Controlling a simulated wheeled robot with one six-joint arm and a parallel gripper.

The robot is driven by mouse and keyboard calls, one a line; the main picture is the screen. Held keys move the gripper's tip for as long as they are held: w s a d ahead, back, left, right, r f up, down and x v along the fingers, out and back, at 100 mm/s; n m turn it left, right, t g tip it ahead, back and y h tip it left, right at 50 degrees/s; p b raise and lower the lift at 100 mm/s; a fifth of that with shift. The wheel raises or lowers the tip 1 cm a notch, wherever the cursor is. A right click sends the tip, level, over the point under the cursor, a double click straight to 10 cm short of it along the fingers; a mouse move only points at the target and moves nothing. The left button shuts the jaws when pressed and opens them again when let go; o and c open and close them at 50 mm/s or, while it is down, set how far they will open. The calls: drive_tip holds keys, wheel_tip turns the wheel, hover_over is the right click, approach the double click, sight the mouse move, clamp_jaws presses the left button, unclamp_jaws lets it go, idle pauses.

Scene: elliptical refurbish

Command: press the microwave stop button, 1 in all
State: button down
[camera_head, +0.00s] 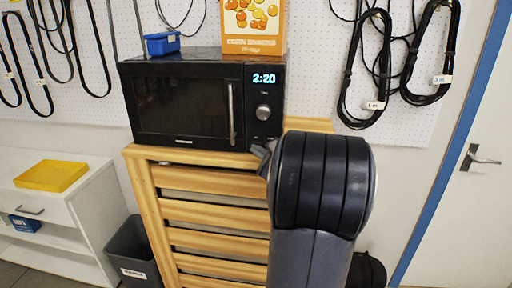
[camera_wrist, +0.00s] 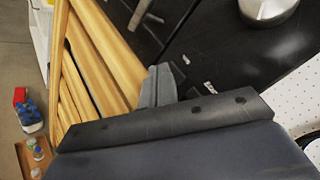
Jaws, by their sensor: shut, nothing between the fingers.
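The black microwave (camera_head: 180,100) stands on a slatted wooden unit, its door closed and its display (camera_head: 264,78) reading 2:20. Its round silver knob (camera_head: 263,112) is on the right panel; the knob also shows at the top of the wrist view (camera_wrist: 266,8). Small pale marks (camera_wrist: 210,87) show on the dark panel below the knob; I cannot tell which one is the stop button. My gripper (camera_head: 260,150) is shut and empty at the panel's lower part, largely hidden by my arm. In the wrist view my gripper (camera_wrist: 160,74) is in front of the panel's lower edge; contact cannot be told.
The wooden unit (camera_head: 210,190) carries the microwave. A white cabinet (camera_head: 85,215) with a yellow tray (camera_head: 50,175) and a grey trash bin (camera_head: 132,250) stand at left. Cables hang on the pegboard.

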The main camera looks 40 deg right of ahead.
drive_tip(key=shift+s+a, duration=0.15)
drive_tip(key=s+a+b, duration=0.2)
drive_tip(key=s+a, duration=0.1)
drive_tip(key=a, duration=0.1)
drive_tip(key=shift+s, duration=0.15)
idle(0.5)
drive_tip(key=shift+d, duration=0.1)
idle(0.4)
drive_tip(key=p, duration=0.1)
drive_tip(key=w+d+p, duration=0.1)
drive_tip(key=p, duration=0.1)
drive_tip(key=shift+r, duration=0.25)
drive_tip(key=shift+p, duration=0.55)
